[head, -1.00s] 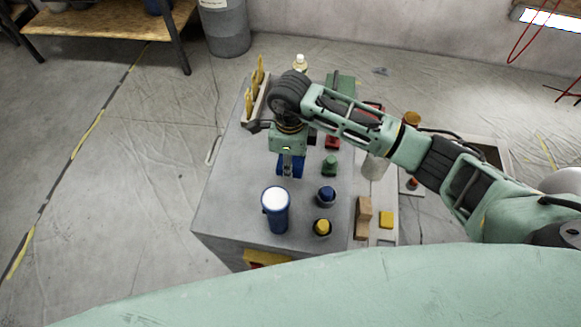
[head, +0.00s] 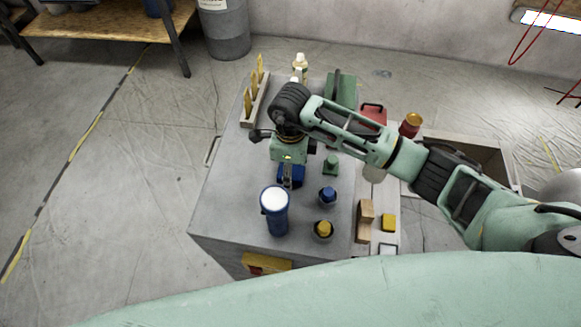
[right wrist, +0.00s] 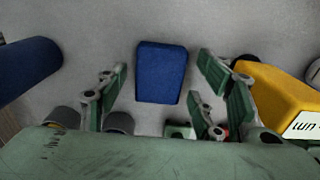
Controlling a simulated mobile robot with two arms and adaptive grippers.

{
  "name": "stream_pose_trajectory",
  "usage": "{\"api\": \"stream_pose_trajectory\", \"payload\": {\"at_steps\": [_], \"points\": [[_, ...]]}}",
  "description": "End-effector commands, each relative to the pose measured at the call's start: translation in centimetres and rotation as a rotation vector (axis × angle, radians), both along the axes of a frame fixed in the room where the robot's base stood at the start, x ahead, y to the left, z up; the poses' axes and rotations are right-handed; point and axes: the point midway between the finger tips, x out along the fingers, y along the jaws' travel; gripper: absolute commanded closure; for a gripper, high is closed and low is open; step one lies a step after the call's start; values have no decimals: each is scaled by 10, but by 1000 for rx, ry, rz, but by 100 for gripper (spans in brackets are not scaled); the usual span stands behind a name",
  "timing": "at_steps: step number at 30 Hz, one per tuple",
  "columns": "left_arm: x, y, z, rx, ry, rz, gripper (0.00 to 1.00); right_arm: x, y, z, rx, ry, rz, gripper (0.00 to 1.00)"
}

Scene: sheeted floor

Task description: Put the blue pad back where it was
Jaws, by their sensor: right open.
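The blue pad (head: 294,178) lies on the grey top of the cabinet, partly hidden by my right gripper (head: 288,176) in the head view. In the right wrist view the pad (right wrist: 161,72) is a flat blue block with rounded corners, lying between and beyond the spread fingers of my right gripper (right wrist: 164,85). The right gripper is open and empty, pointing down over the pad; I see no finger touching it. My left gripper is not in view.
A blue canister with a white lid (head: 275,213) stands in front of the pad. Right of it are a blue knobbed piece (head: 327,196), a yellow-topped piece (head: 323,230) and a green piece (head: 331,164). A rack with yellow pegs (head: 256,104) is at the back left.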

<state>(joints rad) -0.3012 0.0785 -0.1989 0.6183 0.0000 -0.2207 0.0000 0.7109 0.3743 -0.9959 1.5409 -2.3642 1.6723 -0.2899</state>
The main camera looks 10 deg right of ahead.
Motion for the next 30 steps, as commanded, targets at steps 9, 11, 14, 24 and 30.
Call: {"api": "stream_pose_trajectory", "payload": {"at_steps": [9, 11, 14, 24, 30], "points": [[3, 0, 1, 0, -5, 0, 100, 1, 0, 10, 2, -4, 0, 39], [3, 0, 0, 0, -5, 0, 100, 2, 0, 20, 2, -5, 0, 39], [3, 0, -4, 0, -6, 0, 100, 2, 0, 40, 1, -7, 1, 39], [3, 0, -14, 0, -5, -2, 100, 1, 0, 107, 3, -4, 0, 39], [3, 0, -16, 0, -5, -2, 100, 1, 0, 122, 1, -1, 0, 39]]}}
